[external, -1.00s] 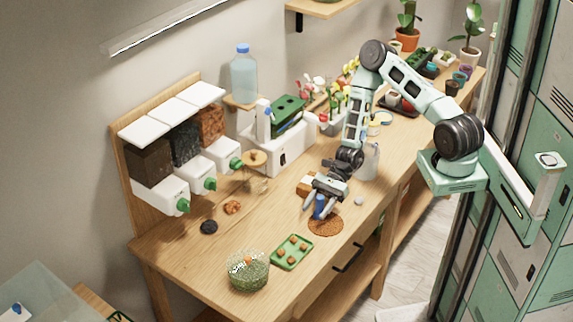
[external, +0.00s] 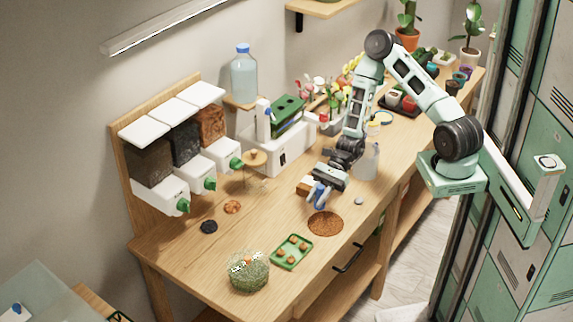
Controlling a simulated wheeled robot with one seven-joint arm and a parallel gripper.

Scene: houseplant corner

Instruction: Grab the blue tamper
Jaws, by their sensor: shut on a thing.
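The blue tamper (external: 319,200) is between the fingers of my gripper (external: 319,198). My gripper is shut on it, and the fingers hide part of it. My gripper and the tamper are above the wooden workbench, just behind and left of a round brown patch (external: 325,223). I cannot tell how far the tamper is above the bench top.
A green tray with small orange-brown pieces (external: 291,252) and a glass bowl of greenery (external: 249,272) are at the front. A small wooden block (external: 305,186) is left of my gripper. Dispensers (external: 197,176) line the left wall.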

